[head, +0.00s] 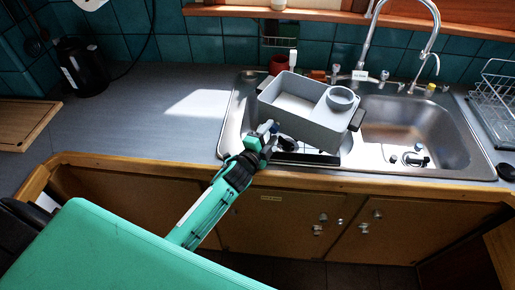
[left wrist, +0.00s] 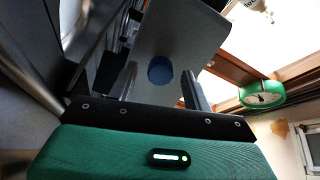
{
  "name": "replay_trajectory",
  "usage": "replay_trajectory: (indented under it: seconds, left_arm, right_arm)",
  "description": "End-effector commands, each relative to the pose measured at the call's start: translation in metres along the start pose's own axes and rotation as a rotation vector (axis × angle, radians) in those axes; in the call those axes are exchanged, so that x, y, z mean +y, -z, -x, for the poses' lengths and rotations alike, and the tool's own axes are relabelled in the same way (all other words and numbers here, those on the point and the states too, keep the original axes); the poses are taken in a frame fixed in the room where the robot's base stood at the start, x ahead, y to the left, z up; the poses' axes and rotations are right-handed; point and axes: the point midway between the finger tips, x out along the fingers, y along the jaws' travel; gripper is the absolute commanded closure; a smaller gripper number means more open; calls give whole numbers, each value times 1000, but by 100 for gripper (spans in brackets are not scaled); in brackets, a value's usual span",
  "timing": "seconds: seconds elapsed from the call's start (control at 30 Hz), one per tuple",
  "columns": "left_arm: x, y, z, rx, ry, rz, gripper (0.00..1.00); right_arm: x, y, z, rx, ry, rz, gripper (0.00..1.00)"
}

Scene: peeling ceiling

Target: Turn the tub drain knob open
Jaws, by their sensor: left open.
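A grey tub (head: 300,113) with dark side handles rests tilted over the left sink basin in the head view. Its grey wall also fills the upper middle of the left wrist view (left wrist: 178,30). A round blue drain knob (left wrist: 160,70) is on that wall. My left gripper (head: 269,132) is at the tub's near left side, and its open fingers stand either side of the knob in the left wrist view (left wrist: 160,78). I cannot tell whether they touch it. In the head view the gripper largely hides the knob. My right gripper is not in view.
A grey bowl (head: 341,98) sits at the tub's right end. The right basin (head: 400,130) holds small fittings. The faucet (head: 368,40) rises behind. A black kettle (head: 82,66), cutting board (head: 25,122) and wire rack (head: 492,100) stand aside. Counter left of the sink is clear.

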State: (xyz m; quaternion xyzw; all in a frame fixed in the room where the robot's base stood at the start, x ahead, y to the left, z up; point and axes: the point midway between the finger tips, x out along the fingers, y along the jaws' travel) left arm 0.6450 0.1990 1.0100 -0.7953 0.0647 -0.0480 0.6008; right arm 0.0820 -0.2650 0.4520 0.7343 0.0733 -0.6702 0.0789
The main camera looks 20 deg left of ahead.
Motion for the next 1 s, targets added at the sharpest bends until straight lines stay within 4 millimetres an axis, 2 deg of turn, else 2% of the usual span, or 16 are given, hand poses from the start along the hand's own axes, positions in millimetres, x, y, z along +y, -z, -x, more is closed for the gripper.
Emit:
replay_trajectory:
  seconds: [0.4,0.6,0.8,1.0]
  left_arm:
    - [4,-1,81,0,-3,1,50]
    - [3,-1,110,0,-1,0,50]
    - [1,0,124,0,0,0,50]
    - [0,0,126,0,0,0,50]
  right_arm:
    - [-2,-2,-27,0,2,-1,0]
    - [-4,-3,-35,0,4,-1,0]
    - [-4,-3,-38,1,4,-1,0]
    - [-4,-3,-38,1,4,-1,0]
